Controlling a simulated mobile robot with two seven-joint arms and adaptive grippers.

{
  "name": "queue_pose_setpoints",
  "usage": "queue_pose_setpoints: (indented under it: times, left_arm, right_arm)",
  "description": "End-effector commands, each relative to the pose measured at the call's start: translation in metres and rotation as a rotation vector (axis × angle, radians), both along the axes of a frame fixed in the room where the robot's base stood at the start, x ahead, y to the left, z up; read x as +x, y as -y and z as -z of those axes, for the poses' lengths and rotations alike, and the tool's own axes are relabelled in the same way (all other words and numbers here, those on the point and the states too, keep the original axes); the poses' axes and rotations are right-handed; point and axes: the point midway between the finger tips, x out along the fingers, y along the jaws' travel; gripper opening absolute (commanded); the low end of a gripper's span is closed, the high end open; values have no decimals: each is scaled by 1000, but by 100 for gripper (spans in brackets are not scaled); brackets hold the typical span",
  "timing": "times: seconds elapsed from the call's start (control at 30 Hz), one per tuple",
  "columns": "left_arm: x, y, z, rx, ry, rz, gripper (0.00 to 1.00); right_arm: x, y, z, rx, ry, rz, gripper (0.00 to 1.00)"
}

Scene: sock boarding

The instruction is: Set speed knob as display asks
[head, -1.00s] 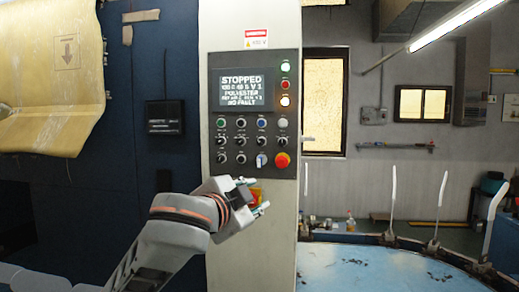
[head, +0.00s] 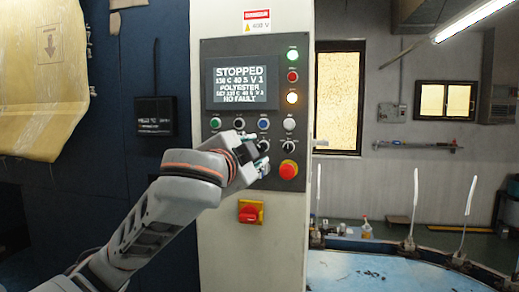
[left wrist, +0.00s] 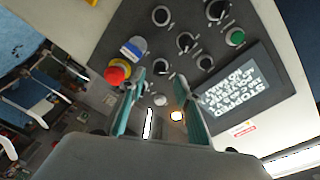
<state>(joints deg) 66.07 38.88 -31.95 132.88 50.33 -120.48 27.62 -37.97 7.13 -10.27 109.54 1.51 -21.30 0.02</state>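The control panel (head: 210,160) has a lit display (head: 240,82) reading STOPPED, POLYESTER and NO FAULT. A line above POLYESTER ends in V 1; the small set line below it is hard to read. Several black knobs show, one at the panel's right (head: 288,146) and another in the left wrist view (left wrist: 186,41). No label tells me which is the speed knob. My left gripper (head: 262,160) is at the panel's lower part, hiding some knobs. In the left wrist view its fingers (left wrist: 160,108) are apart, with nothing visibly held. My right gripper is not in view.
A red emergency button (head: 288,170) is just right of my left gripper, and a blue-white selector (left wrist: 133,48) is near it. A red-yellow switch (head: 250,212) is below the panel. A blue round table (head: 370,272) with upright white forms stands at right.

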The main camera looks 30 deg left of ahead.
Motion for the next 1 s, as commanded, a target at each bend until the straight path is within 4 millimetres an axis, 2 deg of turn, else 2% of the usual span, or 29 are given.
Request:
queue_pose_setpoints:
  times: [0.13,0.3,0.63,0.77,1.0]
  left_arm:
    - [20,-5,-1,1,-1,-3,33]
    - [34,-6,-1,1,0,-1,33]
    - [37,-7,0,1,1,0,33]
    - [37,-7,-1,0,1,0,0]
    - [37,-7,-1,4,1,-1,0]
  right_arm:
    - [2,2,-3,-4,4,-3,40]
    - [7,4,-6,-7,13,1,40]
    - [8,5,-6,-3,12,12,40]
    - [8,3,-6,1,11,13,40]
    - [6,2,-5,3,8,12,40]
